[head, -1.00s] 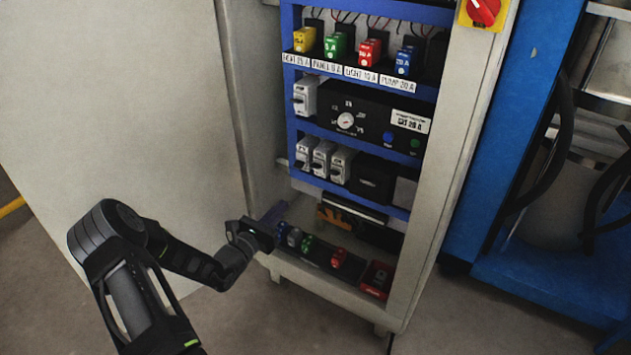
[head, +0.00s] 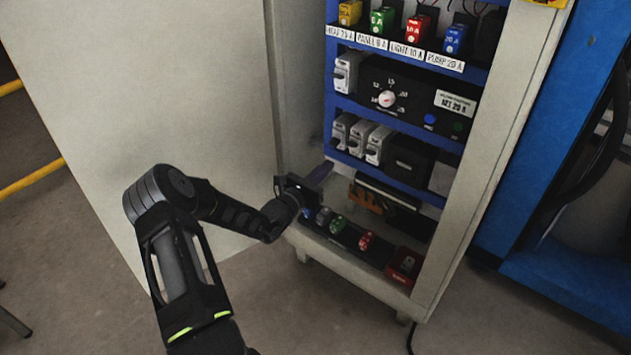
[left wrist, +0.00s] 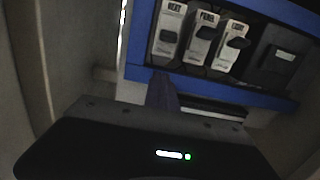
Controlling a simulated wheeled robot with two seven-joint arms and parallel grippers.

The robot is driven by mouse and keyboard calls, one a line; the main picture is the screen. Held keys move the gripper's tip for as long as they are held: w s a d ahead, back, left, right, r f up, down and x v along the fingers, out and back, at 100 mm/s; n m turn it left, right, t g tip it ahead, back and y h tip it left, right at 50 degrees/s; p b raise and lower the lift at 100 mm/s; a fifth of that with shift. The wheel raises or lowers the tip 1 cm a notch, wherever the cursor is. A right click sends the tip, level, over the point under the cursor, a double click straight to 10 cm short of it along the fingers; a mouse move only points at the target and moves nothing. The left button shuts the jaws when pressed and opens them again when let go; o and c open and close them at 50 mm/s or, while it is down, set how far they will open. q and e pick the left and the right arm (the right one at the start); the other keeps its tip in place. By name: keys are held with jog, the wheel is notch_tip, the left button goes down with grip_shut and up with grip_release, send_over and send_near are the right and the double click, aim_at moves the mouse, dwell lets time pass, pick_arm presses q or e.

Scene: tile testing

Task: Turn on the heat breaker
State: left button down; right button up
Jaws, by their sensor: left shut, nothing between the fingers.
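The heat breaker (head: 343,130) is the leftmost of three white breakers on the cabinet's middle shelf. In the left wrist view it (left wrist: 168,30) carries a HEAT label and a dark grey lever. The panel breaker (left wrist: 203,38) and another breaker (left wrist: 231,46) stand to its right. I cannot tell the lever positions for certain. My left gripper (head: 321,171) is shut and empty, below and slightly left of the heat breaker, apart from it. Its fingers (left wrist: 161,90) point up toward the row in the left wrist view. My right gripper is not in view.
The open cabinet door (head: 150,110) stands left of my arm. The blue shelf edge (head: 390,178) runs under the breakers. Coloured fuses (head: 417,30) sit on the top shelf. More coloured parts and a red box (head: 404,266) lie at the cabinet's bottom.

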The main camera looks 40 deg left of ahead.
aim_at(334, 142)
pick_arm(q)
jog(key=shift+w+r+b, duration=0.25)
jog(key=shift+w+r, duration=0.05)
jog(key=shift+r, duration=0.35)
jog(key=shift+w+r+b, duration=0.25)
jog(key=shift+r, duration=0.45)
jog(key=shift+w+r+b, duration=0.25)
jog(key=shift+w+r, duration=0.05)
jog(key=shift+r, duration=0.35)
